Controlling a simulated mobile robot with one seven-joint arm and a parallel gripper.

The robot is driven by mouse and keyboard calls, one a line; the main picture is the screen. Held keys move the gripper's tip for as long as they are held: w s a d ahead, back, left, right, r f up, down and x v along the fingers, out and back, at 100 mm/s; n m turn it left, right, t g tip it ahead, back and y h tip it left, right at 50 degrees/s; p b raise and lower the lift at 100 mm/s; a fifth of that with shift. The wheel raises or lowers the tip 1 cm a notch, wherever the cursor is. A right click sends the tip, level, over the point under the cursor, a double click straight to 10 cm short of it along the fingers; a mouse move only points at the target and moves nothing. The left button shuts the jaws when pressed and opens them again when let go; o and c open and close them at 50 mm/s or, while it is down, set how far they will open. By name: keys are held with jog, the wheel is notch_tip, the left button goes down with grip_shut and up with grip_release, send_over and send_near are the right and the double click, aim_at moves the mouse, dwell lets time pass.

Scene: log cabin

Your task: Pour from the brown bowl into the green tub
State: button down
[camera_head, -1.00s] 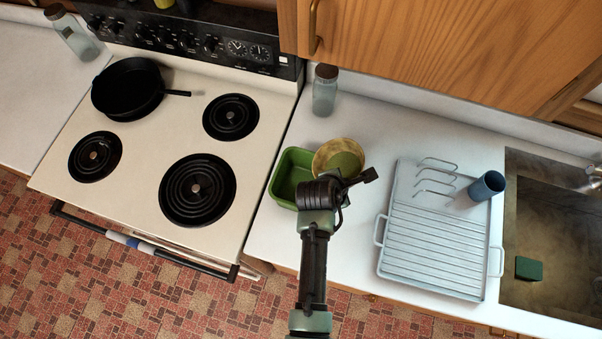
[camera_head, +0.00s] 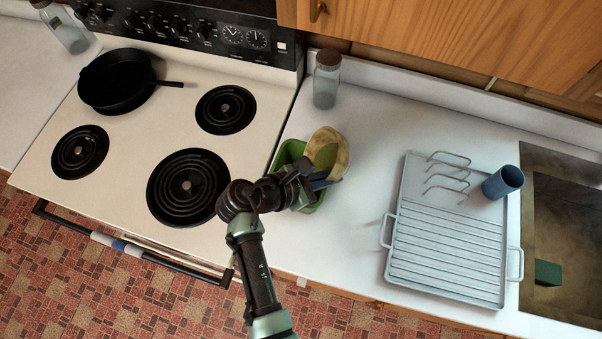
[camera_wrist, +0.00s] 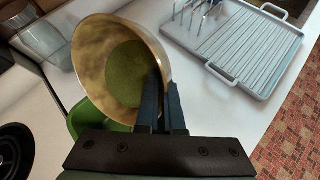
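The brown bowl (camera_head: 329,150) is yellowish-brown and tilted, above the right side of the green tub (camera_head: 287,154). In the wrist view the bowl (camera_wrist: 91,58) shows its inside, with an olive-green area at the bottom. My gripper (camera_head: 318,180) is at the bowl's near rim; in the wrist view its two dark fingers (camera_wrist: 163,104) are close together with the bowl wall between them. The tub stands on the counter and is mostly hidden by the bowl and my gripper; a corner of it shows in the wrist view (camera_wrist: 88,122). I cannot see its inside clearly.
A grey dish rack (camera_head: 448,245) with a blue cup (camera_head: 503,182) stands to the right, before the sink. A glass jar (camera_head: 326,80) stands behind the tub. The stove with a black pan (camera_head: 117,82) is at left. Counter between tub and rack is clear.

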jog(key=shift+a+r+n+t+h+b, duration=0.15)
jog(key=shift+a+r+n+h+b, duration=0.15)
jog(key=shift+h+b, duration=0.7)
jog(key=shift+a+r+n+t+h+b, duration=0.15)
jog(key=shift+a+h+b, duration=0.3)
jog(key=shift+b, duration=1.05)
jog(key=shift+a+r+n+t+h, duration=0.35)
jog(key=shift+a+r+h, duration=0.2)
jog(key=shift+h, duration=0.5)
jog(key=a+r+n+t+h+b, duration=0.1)
jog(key=a+n+t+h+b, duration=0.5)
jog(key=h, duration=0.1)
jog(key=shift+r, duration=0.35)
jog(key=shift+a, duration=0.1)
